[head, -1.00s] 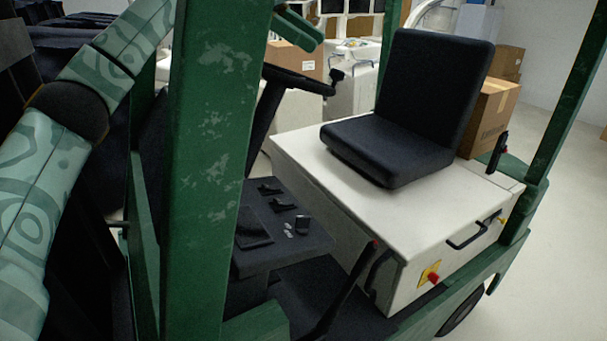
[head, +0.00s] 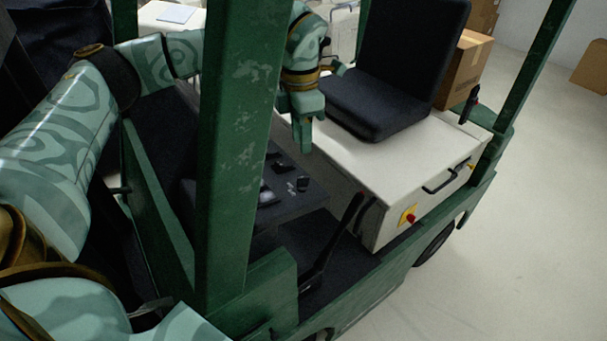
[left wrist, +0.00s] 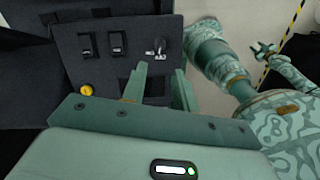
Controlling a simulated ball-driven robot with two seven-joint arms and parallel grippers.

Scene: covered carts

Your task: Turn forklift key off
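The forklift's dark control panel (head: 290,205) is partly behind the green post in the head view. In the left wrist view the panel (left wrist: 100,65) carries black switches (left wrist: 117,43) and a silver key with a dark, block-like part beside it (left wrist: 157,48). I cannot read the key's position clearly. My left gripper (head: 306,140) points down above the panel's far side in the head view. In the left wrist view its two fingers (left wrist: 160,88) are apart, with nothing between them, and the key lies beyond the tips, apart from them.
The green post (head: 240,150) stands between the head camera and the panel. The black seat (head: 385,100) and white housing (head: 400,170) with a red button (head: 410,218) lie right of the gripper. A black lever (head: 335,235) rises nearby. A yellow button (left wrist: 86,90) is on the panel.

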